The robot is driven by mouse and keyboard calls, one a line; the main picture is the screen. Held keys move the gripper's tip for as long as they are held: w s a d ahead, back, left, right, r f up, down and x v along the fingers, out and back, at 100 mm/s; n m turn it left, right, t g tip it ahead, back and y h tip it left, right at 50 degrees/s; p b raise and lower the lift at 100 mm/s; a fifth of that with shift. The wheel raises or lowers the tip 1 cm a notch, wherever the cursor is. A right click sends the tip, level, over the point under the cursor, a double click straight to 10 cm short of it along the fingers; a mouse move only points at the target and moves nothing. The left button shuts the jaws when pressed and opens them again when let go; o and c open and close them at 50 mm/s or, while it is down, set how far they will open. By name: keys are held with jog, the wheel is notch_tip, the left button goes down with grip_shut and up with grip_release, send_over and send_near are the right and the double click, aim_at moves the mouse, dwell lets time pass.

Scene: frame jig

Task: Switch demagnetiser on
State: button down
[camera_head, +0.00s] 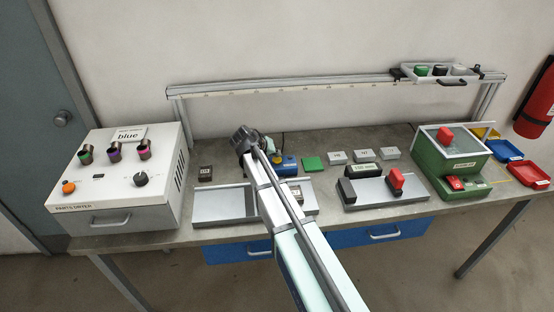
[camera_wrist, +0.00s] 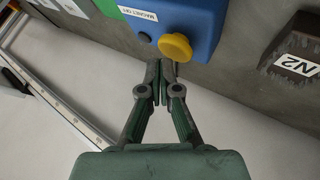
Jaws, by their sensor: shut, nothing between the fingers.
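A blue box (camera_wrist: 185,22) with a round yellow knob (camera_wrist: 175,47) is at the top of the wrist view. In the head view the blue box (camera_head: 288,164) stands on the bench at mid-table, partly hidden by my arm. My gripper (camera_wrist: 160,68) is shut and empty. Its fingertips are just below the yellow knob in the wrist view; I cannot tell whether they touch it. In the head view the fingertips are hidden behind my wrist.
A dark block labelled N2 (camera_wrist: 298,58) is right of the box in the wrist view. A green plate (camera_head: 313,163) lies close to the box. Grey trays (camera_head: 222,206), a white unit (camera_head: 107,205) and a green machine (camera_head: 455,158) stand around. A rail (camera_head: 330,87) runs above the bench.

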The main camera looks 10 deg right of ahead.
aim_at(276, 159)
dwell(0.5)
jog(key=shift+f+b, duration=0.45)
jog(key=shift+b, duration=0.05)
jog(key=shift+f, duration=0.1)
dwell(0.3)
jog(key=shift+r, duration=0.55)
jog(key=shift+r+p, duration=1.05)
jog(key=shift+r, duration=2)
